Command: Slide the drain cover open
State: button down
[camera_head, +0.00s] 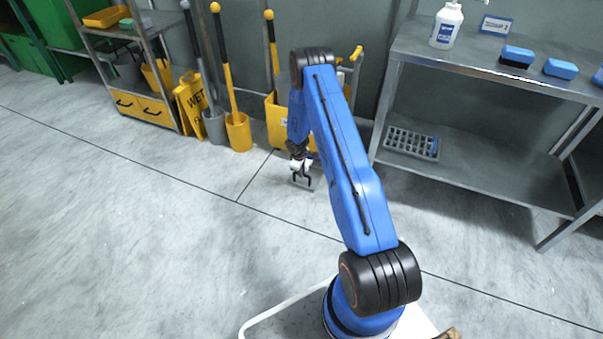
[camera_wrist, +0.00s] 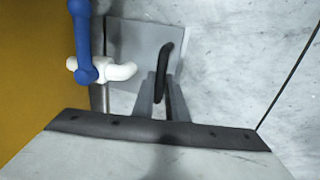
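A light grey square plate with a black curved handle (camera_wrist: 170,45), which looks like the drain cover (camera_wrist: 130,38), lies on the floor in the wrist view. My gripper (camera_wrist: 162,88) is over the plate, with its two grey fingers on either side of the black handle. The fingers look close to the handle, but I cannot tell whether they touch it. In the head view my gripper (camera_head: 301,180) is low over the floor beside the yellow bucket, and the plate is mostly hidden. A white spout (camera_wrist: 118,71) with a blue lever (camera_wrist: 82,35) is just left of the fingers.
The yellow mop bucket (camera_head: 277,122) stands close behind my gripper. A yellow wet-floor sign (camera_head: 190,103) and mop pails (camera_head: 238,132) stand to the left. A metal shelf unit (camera_head: 470,168) stands to the right. The floor in front is clear.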

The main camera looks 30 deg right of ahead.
jog(key=w+a, duration=1)
jog(key=w, duration=0.2)
jog(key=shift+w, duration=0.3)
jog(key=c, duration=1.8)
grip_release()
jog(key=shift+o, duration=0.2)
jog(key=shift+r, duration=0.1)
notch_tip(320, 180, up, 17)
jog(key=s+a, duration=0.2)
jog(key=shift+a, duration=0.3)
